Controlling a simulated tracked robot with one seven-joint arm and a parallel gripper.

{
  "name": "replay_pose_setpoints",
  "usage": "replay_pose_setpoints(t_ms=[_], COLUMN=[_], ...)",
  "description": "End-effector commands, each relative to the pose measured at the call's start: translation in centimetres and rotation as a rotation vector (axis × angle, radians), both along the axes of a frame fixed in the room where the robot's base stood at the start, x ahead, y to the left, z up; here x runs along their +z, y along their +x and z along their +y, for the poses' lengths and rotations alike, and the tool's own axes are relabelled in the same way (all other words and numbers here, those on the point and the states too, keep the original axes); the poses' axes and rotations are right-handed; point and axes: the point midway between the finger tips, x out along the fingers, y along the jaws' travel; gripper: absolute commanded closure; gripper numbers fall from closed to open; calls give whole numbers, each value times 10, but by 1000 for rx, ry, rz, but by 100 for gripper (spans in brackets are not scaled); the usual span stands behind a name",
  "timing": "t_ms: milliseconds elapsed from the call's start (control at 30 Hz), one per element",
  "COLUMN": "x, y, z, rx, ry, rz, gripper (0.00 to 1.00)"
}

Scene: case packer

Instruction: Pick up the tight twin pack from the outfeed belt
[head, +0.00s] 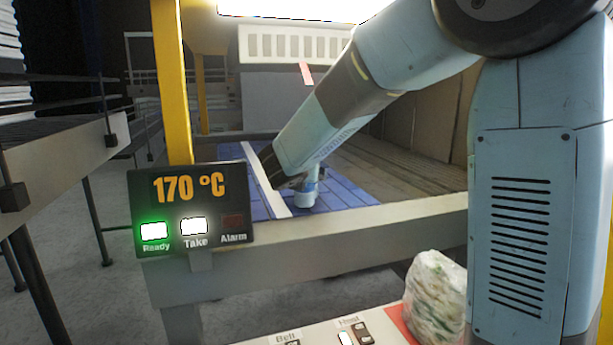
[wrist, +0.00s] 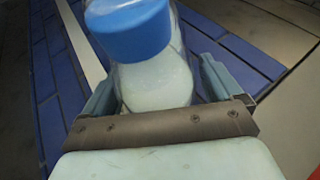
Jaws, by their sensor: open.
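The twin pack (wrist: 160,85) stands on the blue outfeed belt (wrist: 45,70), with a blue cap and a pale body under clear film. Only one cap shows clearly in the wrist view; a second bottle cannot be told for sure. In the head view the pack (head: 306,193) shows small below the end of my arm. My gripper (wrist: 157,88) is open, with one finger on each side of the pack's body. Whether the fingers touch it cannot be told. In the head view my arm hides most of the gripper.
A white guide rail (head: 263,180) runs along the belt's left side. A display (head: 190,210) reads 170 °C, with Ready and Take lit and Alarm dark. A clear bag (head: 437,298) with pale green contents lies at the front right, beside the control panel (head: 320,338).

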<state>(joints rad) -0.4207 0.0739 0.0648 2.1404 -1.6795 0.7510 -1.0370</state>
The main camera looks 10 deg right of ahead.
Motion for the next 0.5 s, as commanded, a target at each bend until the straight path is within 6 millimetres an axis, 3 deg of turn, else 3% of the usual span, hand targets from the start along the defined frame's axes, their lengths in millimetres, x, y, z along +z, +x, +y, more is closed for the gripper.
replay_pose_setpoints(t_ms=[67, 500], x=[0, 0], y=[0, 0], z=[0, 0], rx=[0, -1], ry=[0, -1], rz=[0, 0], gripper=[9, 52])
